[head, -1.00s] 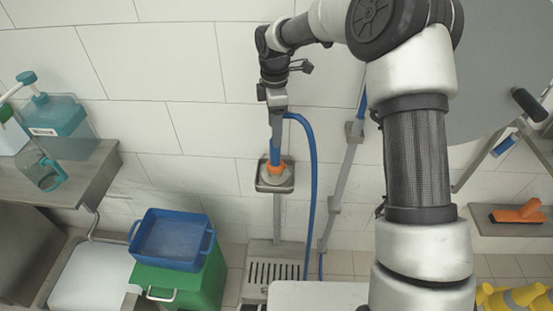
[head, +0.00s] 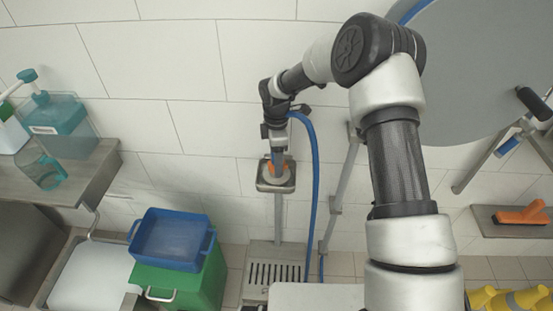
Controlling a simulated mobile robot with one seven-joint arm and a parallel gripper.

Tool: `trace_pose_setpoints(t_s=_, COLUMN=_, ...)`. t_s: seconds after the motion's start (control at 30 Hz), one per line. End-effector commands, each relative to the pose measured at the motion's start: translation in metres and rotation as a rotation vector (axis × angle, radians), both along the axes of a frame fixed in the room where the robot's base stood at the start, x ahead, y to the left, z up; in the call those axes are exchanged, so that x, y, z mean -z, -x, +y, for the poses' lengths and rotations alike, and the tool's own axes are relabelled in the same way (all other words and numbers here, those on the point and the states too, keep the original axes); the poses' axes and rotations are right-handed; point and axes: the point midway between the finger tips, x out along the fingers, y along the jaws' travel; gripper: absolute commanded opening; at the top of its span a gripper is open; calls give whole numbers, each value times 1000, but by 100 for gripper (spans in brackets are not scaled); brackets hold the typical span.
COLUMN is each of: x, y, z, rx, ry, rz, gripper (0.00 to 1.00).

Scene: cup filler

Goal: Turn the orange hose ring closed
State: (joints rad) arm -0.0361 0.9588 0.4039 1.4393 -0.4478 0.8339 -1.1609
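The hose loops down right of the holder, by a grey wall pipe (head: 340,195). A blue tub (head: 172,240) on a green crate (head: 185,285) stands left. A large grey disc (head: 455,80) and a shelf with an orange brush (head: 521,215) are right.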

Motion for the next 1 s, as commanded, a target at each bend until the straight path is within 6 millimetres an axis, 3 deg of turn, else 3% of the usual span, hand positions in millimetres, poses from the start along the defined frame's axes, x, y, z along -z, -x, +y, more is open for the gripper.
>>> trace_pose_setpoints(t_s=0.07, x=0, y=0, z=0, rx=0, ry=0, rz=0, gripper=61)
trace_pose_setpoints(t_s=0.3, x=0, y=0, z=0, rx=0, ry=0, rz=0, gripper=20)
trace_pose_setpoints(t_s=0.67, x=0, y=0, z=0, rx=54, ry=1, rz=0, gripper=20)
trace_pose_setpoints(t_s=1.0, x=1, y=0, z=0, rx=298, ry=3, rz=0, gripper=20)
